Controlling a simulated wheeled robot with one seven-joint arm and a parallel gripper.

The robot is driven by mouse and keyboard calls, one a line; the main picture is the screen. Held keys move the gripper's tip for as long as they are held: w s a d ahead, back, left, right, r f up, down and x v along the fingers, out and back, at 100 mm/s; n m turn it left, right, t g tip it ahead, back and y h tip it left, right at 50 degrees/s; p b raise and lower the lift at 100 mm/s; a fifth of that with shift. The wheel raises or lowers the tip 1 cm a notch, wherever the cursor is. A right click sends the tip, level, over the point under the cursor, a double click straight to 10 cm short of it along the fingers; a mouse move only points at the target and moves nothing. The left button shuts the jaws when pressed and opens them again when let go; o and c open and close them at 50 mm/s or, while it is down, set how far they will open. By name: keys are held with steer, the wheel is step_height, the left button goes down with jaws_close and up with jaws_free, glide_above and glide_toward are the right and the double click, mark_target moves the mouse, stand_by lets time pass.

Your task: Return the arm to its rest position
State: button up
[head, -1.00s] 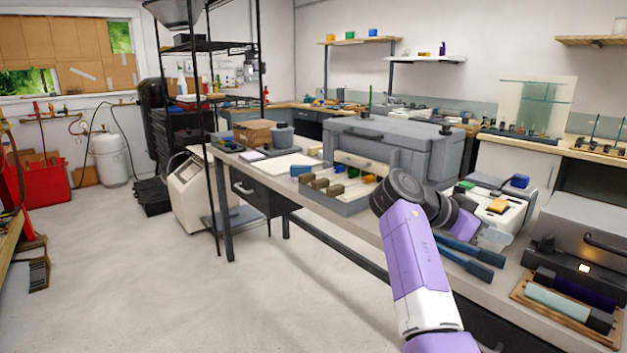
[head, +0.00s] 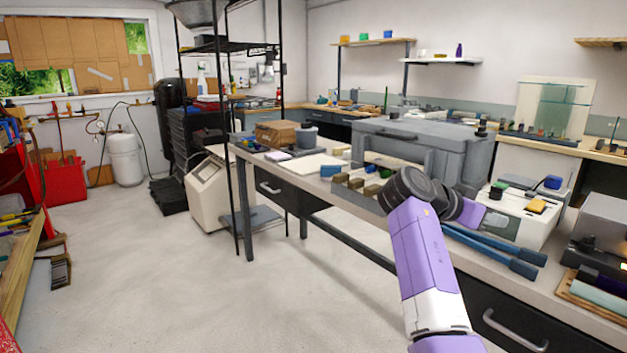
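My arm (head: 425,250), purple and white with dark joints, rises from the bottom right of the head view. It bends at a dark joint (head: 405,190) in front of the workbench. A shorter purple part (head: 470,213) points away to the right beyond that joint. I cannot make out my gripper's fingers, so I cannot see whether it is open, shut or holding anything.
The workbench (head: 340,207) runs across the right, with a grey lidded box (head: 430,150), blue-handled tools (head: 490,250) and a white device (head: 525,215) close to my arm. A black shelf rack (head: 232,150) stands left of it.

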steer(key=w+a+f+n+t+y, duration=0.1)
steer(key=w+a+n+t+y, duration=0.1)
steer(key=w+a+n+t, duration=0.3)
steer(key=s+a+f+n+t+y, duration=0.35)
steer(key=f+n+t, duration=0.2)
steer(key=f, duration=0.35)
steer(key=s+a+f+n+t+y, duration=0.25)
steer(key=s+a+f, duration=0.2)
steer(key=s, duration=0.55)
steer(key=s+a+f+n+t+y, duration=0.1)
steer(key=s+a+f+n+y, duration=0.2)
steer(key=s+f, duration=0.45)
steer(key=s+a+m+g+y, duration=0.15)
steer(key=s+g, duration=0.25)
steer(key=s, duration=3.8)
step_height(320, 180, up, 14)
steer(key=p, duration=1.4)
steer(key=shift+w+d+f+m, duration=0.2)
steer(key=shift+w+m, duration=0.05)
steer(key=shift+m, duration=0.2)
